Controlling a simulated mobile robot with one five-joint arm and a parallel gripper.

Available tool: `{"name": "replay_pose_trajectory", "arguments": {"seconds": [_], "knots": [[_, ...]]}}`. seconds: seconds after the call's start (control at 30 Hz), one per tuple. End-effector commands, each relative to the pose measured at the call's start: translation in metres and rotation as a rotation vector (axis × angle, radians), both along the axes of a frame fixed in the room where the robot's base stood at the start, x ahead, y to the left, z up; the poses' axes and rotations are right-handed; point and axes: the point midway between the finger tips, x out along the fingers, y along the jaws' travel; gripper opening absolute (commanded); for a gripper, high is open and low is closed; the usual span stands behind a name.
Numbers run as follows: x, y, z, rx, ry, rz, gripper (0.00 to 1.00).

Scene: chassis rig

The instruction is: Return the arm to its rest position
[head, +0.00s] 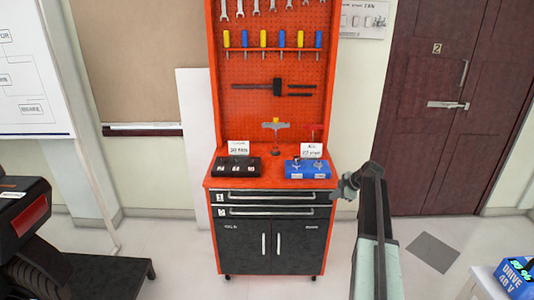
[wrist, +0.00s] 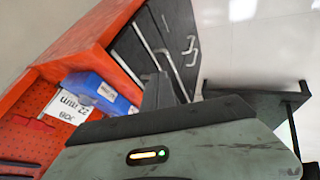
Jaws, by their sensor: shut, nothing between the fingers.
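My arm reaches up from the lower right in the head view, to the right of the orange tool cabinet (head: 212,235). My gripper (head: 347,186) is at the arm's far end, beside the right edge of the cabinet top, and looks small there. In the wrist view my gripper (wrist: 165,92) shows its dark fingers together, with nothing seen between them. The cabinet also shows tilted in the wrist view (wrist: 85,45), with its dark drawers and handles beyond the fingers. I cannot tell how close the gripper is to the cabinet's side.
A blue tray (head: 307,169) and a black tray (head: 237,167) sit on the cabinet top under the orange pegboard (head: 270,70). A dark red door (head: 430,100) is at right. A blue drive box (head: 517,278) is at lower right. A black platform (head: 90,275) is at lower left.

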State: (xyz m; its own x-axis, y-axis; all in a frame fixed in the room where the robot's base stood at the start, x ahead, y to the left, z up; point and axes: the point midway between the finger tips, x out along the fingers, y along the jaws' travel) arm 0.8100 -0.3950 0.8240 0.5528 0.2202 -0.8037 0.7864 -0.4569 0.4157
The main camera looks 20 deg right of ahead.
Motion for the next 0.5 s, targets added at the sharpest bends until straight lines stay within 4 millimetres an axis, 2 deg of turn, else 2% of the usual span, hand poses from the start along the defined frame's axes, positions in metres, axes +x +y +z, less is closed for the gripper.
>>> {"name": "replay_pose_trajectory", "arguments": {"seconds": [0.07,0.17,0.23,0.33,0.43,0.5], "knots": [[0.004,0.008,0.002,0.000,0.000,0.010,0.00],[0.022,0.046,0.012,0.001,0.000,0.059,0.00],[0.037,0.096,0.022,0.000,0.000,0.120,0.00],[0.037,0.187,0.035,-0.019,0.014,0.226,0.00],[0.013,0.274,0.042,-0.035,0.074,0.295,0.00],[-0.018,0.329,0.045,-0.028,0.151,0.284,0.00]]}}
